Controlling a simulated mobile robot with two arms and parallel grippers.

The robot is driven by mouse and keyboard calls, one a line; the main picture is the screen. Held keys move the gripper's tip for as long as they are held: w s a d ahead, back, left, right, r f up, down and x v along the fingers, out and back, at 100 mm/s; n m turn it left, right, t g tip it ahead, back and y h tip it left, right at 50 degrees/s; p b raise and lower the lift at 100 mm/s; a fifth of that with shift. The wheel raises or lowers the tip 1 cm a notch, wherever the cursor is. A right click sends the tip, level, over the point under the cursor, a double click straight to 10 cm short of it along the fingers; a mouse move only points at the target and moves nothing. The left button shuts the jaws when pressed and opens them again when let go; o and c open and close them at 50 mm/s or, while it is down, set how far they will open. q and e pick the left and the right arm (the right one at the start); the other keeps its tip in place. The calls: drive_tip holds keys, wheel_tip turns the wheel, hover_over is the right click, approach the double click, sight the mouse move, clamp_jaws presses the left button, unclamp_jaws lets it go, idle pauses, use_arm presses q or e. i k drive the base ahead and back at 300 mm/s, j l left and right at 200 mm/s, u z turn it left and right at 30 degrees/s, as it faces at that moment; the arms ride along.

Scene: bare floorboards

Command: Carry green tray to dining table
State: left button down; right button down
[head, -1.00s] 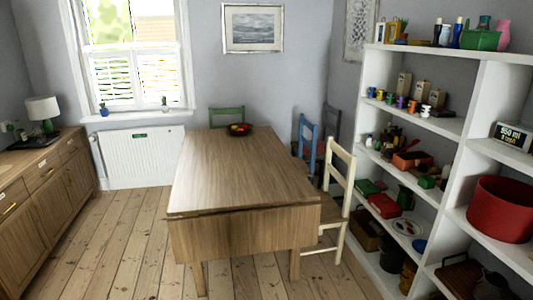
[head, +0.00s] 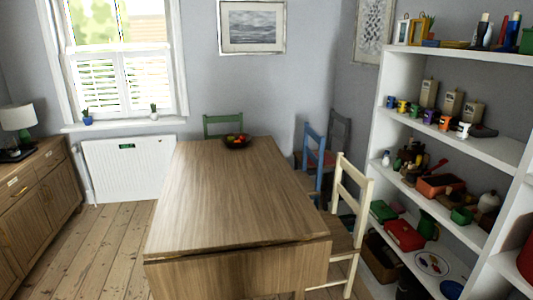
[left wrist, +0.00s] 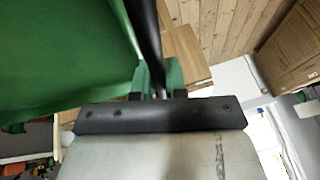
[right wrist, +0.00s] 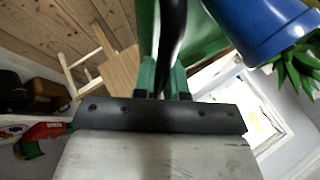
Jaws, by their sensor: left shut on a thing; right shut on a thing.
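The green tray (left wrist: 60,60) fills the upper left of the left wrist view, and part of it shows in the right wrist view (right wrist: 203,38). It is out of the head view. My left gripper (left wrist: 157,78) is shut on a dark handle of the tray. My right gripper (right wrist: 163,78) is shut on another dark handle. A blue pot with a green plant (right wrist: 265,25) appears to stand on the tray. The wooden dining table (head: 230,195) is straight ahead in the head view, its near edge close to the bottom. Neither gripper shows in the head view.
A fruit bowl (head: 237,142) sits at the table's far end; the rest of the top is clear. A cream chair (head: 352,215), a blue chair (head: 312,160) and white shelves (head: 450,142) stand on the right. A sideboard (head: 40,205) is on the left, with open floor between.

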sight(232, 190)
drive_tip(key=i, duration=1.35)
drive_tip(key=i+l+u, duration=0.1)
drive_tip(key=i, duration=1.2)
drive_tip(key=i+j+u, duration=0.25)
drive_tip(key=i, duration=0.3)
drive_tip(key=j, duration=0.1)
